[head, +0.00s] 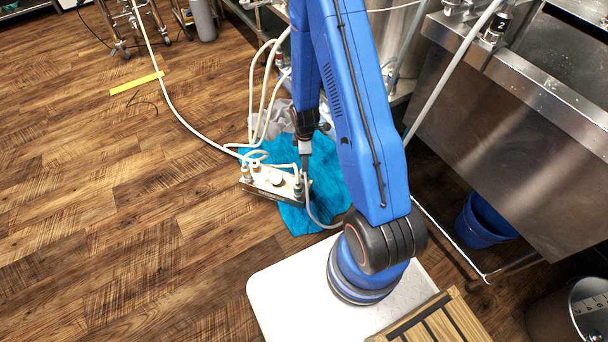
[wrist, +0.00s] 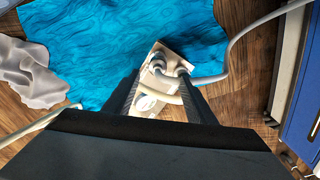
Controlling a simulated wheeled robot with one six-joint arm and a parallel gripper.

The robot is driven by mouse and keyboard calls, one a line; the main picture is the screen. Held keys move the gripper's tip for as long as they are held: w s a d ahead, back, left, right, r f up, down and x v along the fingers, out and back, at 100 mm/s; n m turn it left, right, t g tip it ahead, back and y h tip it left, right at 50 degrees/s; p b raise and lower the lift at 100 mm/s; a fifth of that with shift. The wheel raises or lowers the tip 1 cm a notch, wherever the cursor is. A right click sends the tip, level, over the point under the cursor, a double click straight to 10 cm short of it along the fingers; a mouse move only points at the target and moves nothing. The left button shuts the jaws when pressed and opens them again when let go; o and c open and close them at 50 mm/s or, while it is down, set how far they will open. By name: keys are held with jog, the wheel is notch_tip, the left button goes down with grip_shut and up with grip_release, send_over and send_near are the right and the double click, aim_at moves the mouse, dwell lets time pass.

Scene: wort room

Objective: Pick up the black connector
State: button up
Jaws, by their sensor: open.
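My gripper (head: 304,160) hangs over the plate unit at the end of my blue arm. In the wrist view its two dark fingers (wrist: 162,78) are apart, with nothing clearly held between them. The metal plate unit (head: 270,184) lies on a blue cloth and the floor, with several hose fittings on top. In the wrist view, dark-looking fittings (wrist: 158,64) show between the fingertips, near a pale hose loop. I cannot tell for sure which fitting is the black connector. The fingers and gripper body hide part of the unit.
A blue cloth (head: 323,184) lies crumpled under the unit, with a grey-white cloth (wrist: 32,74) beside it. White hoses (head: 183,124) run across the floor. A steel sink (head: 510,110) and a blue bucket (head: 483,222) stand at the right. The wooden floor at the left is mostly clear.

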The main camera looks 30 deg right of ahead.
aim_at(304, 174)
jog(key=shift+w+f, duration=0.15)
jog(key=shift+f, duration=2.25)
jog(key=shift+w+f, duration=0.1)
jog(key=shift+f, duration=2.3)
jog(key=c, duration=1.2)
